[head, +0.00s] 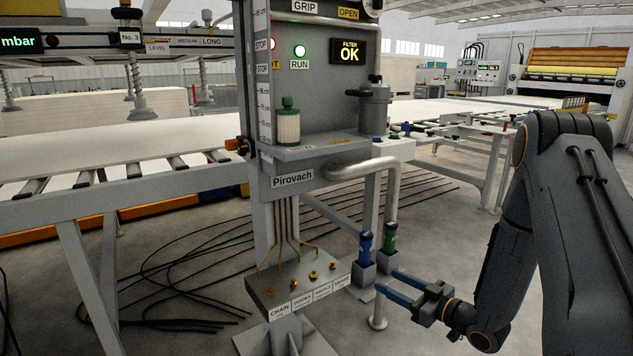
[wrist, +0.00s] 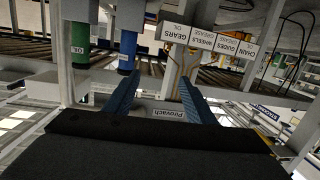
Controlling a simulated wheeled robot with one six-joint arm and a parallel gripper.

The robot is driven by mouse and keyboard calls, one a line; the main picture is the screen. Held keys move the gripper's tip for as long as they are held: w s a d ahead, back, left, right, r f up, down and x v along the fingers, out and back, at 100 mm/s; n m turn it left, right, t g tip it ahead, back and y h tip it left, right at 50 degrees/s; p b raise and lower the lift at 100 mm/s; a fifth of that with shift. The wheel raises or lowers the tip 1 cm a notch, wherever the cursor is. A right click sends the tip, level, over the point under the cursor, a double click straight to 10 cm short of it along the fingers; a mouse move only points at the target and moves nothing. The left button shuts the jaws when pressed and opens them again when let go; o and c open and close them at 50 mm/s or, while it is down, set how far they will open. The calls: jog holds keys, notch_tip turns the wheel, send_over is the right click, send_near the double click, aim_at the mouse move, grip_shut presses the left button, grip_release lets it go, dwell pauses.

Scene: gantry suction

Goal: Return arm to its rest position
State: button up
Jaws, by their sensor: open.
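My gripper (head: 387,280) is at the lower right of the head view, its two blue fingers spread apart with nothing between them. The fingers point left, just in front of the blue and green holders on the station. My dark arm folds down to it from the right edge. In the wrist view my gripper (wrist: 157,76) shows both fingers apart and empty, with the scene upside down. The blue cylinder (head: 366,246) and green cylinder (head: 390,237) stand upright in grey sockets near the fingertips. Whether the fingers touch the sockets is unclear.
The grey Pirovach station (head: 292,180) carries a green-capped filter (head: 287,125), a grey canister (head: 375,105) and a curved pipe (head: 362,168). A low labelled block (head: 300,285) with brass fittings stands left of my fingers. Cables lie on the floor. A roller conveyor (head: 110,185) is left.

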jog(key=w+a+r+g+h, duration=0.2)
jog(key=w+a+r+h, duration=0.1)
jog(key=r+h, duration=0.3)
jog(key=s+a+r+m+g+h, duration=0.2)
jog(key=s+r+m+g+h, duration=0.15)
jog(key=s+r, duration=0.2)
jog(key=s+a+r+m+g, duration=0.1)
jog(key=s+a+r+g, duration=0.15)
jog(key=s, duration=0.85)
jog(key=s+a+r+g, duration=0.2)
jog(key=s+r, duration=0.1)
jog(key=s, duration=0.9)
jog(key=s+a+r+m+g, duration=0.1)
jog(key=s+a+r+g, duration=0.2)
jog(key=s, duration=0.8)
jog(key=d+r+m+h+p, duration=0.1)
jog(key=d+r+m+p, duration=0.2)
jog(key=d+r+p, duration=0.7)
jog(key=shift+d+r+p, duration=0.25)
jog(key=shift+r+p, duration=0.65)
jog(key=shift+p, duration=4.7)
